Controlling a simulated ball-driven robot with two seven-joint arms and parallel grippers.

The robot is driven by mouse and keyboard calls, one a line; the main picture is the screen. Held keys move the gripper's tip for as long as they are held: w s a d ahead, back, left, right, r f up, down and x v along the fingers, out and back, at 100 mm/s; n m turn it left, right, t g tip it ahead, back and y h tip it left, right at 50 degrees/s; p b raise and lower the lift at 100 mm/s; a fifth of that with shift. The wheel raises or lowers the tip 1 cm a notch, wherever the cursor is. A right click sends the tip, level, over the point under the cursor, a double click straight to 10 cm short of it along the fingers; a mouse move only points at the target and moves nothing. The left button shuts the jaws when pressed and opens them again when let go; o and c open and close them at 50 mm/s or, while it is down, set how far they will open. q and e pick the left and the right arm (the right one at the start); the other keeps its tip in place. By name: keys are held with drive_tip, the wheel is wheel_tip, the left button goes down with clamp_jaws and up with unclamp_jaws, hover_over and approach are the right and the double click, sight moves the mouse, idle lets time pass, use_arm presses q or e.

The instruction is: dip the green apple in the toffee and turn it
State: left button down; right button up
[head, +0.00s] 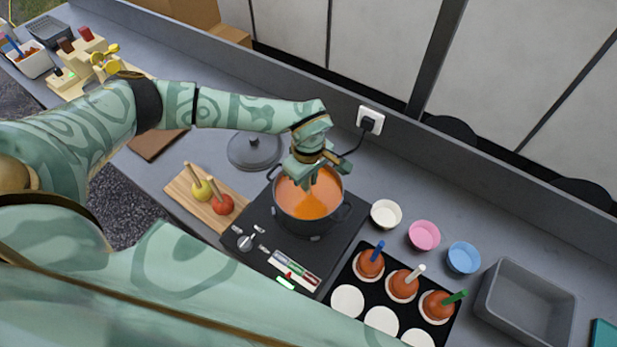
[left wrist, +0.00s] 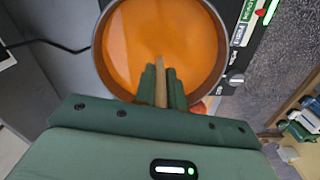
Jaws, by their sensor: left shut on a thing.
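My left gripper (head: 308,180) reaches down over the pot of orange toffee (head: 310,205) on the black hob. In the left wrist view its fingers (left wrist: 162,86) are shut on a pale wooden stick (left wrist: 160,88), whose end points into the toffee (left wrist: 150,45). No green apple shows on that stick; whatever is below is hidden by the toffee and the gripper. A yellow apple (head: 202,191) and a red apple (head: 222,204), both on sticks, stand on a wooden board left of the pot. My right gripper is not in view.
The hob (head: 262,240) has a knob and coloured labels in front. Right of it are white, pink and blue cups (head: 462,258), a black tray (head: 341,284) with coated apples on coloured sticks, and a grey bin (head: 525,305). A lid (head: 254,150) lies behind left; a cable runs to the wall socket.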

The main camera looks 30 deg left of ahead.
use_arm(q)
drive_tip(key=n+p, duration=0.1)
drive_tip(key=n, duration=0.3)
drive_tip(key=shift+r+n, duration=0.1)
drive_tip(key=shift+n, duration=0.2)
drive_tip(key=shift+n+p, duration=0.3)
drive_tip(key=shift+n, duration=0.5)
drive_tip(key=n+p, duration=0.1)
drive_tip(key=n, duration=0.2)
drive_tip(key=shift+n, duration=1)
drive_tip(key=m, duration=2.2)
drive_tip(key=shift+m, duration=0.3)
drive_tip(key=n+p, duration=0.1)
drive_tip(key=n, duration=0.2)
drive_tip(key=shift+n+p, duration=0.35)
drive_tip(key=shift+n, duration=1.05)
drive_tip(key=n+p, duration=0.2)
drive_tip(key=n, duration=0.2)
drive_tip(key=shift+n, duration=0.8)
